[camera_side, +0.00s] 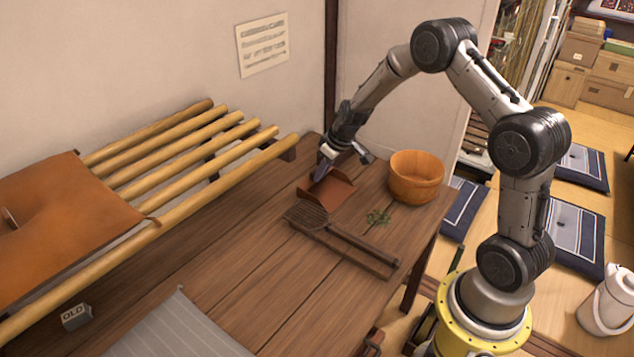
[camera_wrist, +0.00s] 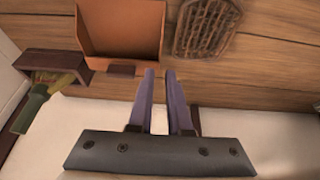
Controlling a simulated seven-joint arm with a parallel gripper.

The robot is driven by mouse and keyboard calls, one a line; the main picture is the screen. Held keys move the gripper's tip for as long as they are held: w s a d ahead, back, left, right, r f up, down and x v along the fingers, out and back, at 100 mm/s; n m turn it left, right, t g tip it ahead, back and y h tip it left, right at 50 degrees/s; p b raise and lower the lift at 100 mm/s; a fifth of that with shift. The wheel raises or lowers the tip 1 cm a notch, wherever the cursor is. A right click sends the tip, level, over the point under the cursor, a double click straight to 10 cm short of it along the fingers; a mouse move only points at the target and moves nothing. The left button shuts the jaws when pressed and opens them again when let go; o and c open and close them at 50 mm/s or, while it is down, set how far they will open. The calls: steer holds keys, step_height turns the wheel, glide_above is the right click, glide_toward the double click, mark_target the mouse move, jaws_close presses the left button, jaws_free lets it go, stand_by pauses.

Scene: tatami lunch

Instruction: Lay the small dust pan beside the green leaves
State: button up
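The small dust pan (camera_side: 335,192), reddish brown, lies on the dark wooden table near the wall. In the wrist view the dust pan (camera_wrist: 120,35) is at the top, left of my fingertips, with a short brown stub on its near edge. My gripper (camera_side: 322,172) is at the pan's wall-side edge. In the wrist view its purple fingers (camera_wrist: 160,74) are apart with nothing between them. I cannot tell whether they touch the pan.
A brown lattice-headed paddle (camera_side: 307,215) lies just in front of the pan, its handle running right below the leaves. A wooden tub (camera_side: 416,178) stands behind the leaves. A bamboo rack (camera_side: 190,150) borders the left. The table's front middle is bare.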

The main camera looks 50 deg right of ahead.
steer(key=s+a+r, duration=0.6)
steer(key=s+r, duration=0.1)
steer(key=r, duration=0.3)
steer(key=s+a+r, duration=0.6)
steer(key=r, duration=0.4)
steer(key=s+a+r, duration=0.1)
steer(key=s, duration=0.8)
steer(key=s+a+r+t, duration=0.1)
steer(key=s+a+r, duration=0.1)
steer(key=s, duration=0.8)
steer(key=shift+s+a, duration=0.15)
steer(key=shift+a, duration=0.1)
